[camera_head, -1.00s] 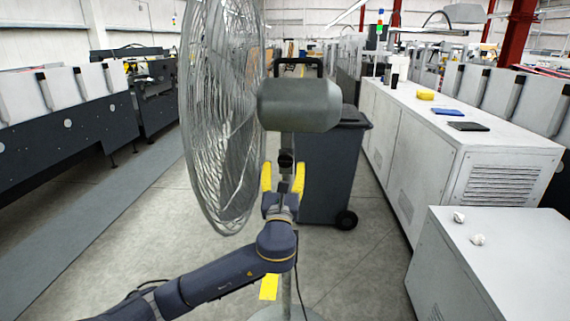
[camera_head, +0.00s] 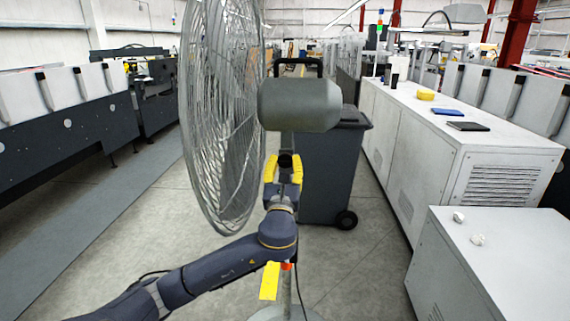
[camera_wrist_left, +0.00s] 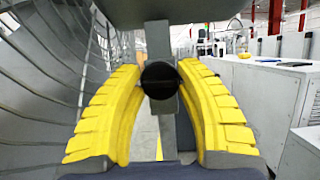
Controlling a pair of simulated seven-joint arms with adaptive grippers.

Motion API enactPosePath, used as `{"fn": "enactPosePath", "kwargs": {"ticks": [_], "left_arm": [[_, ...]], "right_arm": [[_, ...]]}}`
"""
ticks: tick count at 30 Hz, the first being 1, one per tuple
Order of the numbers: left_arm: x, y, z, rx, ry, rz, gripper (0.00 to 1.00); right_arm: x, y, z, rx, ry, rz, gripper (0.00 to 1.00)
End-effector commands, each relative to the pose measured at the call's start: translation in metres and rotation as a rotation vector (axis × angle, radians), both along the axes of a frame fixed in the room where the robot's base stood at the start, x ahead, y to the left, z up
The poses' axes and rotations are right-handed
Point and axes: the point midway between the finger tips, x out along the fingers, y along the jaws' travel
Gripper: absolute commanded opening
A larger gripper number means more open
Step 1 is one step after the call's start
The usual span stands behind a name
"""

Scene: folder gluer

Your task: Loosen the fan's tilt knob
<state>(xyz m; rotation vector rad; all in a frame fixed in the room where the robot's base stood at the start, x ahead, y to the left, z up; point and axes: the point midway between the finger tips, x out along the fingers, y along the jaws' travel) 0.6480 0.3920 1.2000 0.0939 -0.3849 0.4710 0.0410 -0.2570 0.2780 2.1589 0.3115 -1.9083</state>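The fan's tilt knob (camera_head: 285,160) is a small dark round knob on the grey bracket under the fan's motor housing (camera_head: 299,105). In the left wrist view the knob (camera_wrist_left: 160,80) sits centred between two yellow finger pads, with a dark slot across its face. My left gripper (camera_head: 284,167) comes up from below. Its fingertips are on both sides of the knob and appear to touch it, with little or no gap. The fan's wire cage (camera_head: 222,115) stands left of the gripper. My right gripper is not in view.
A dark wheeled bin (camera_head: 335,175) stands behind the fan. White cabinets (camera_head: 435,150) line the right side, and a lower white box (camera_head: 500,260) is at the near right. A yellow tag (camera_head: 269,281) hangs by the fan's pole. Open floor lies left.

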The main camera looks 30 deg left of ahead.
Motion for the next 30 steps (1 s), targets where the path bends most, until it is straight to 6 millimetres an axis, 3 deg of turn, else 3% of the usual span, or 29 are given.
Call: {"fn": "enactPosePath", "kwargs": {"ticks": [1, 6, 20, 30], "left_arm": [[-0.0001, 0.0004, 0.0001, 0.000, 0.000, 0.001, 0.25], [-0.0002, 0.0005, 0.0004, 0.001, -0.001, 0.002, 0.06], [-0.0002, 0.0005, 0.0010, -0.049, -0.028, 0.004, 0.05], [0.0000, 0.0002, 0.0008, -0.286, -0.148, 0.004, 0.05]], "right_arm": [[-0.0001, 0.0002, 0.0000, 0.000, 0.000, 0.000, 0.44], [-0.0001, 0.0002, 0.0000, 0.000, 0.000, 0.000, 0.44], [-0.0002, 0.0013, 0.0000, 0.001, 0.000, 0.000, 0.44], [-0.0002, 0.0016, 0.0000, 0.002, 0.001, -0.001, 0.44]]}}
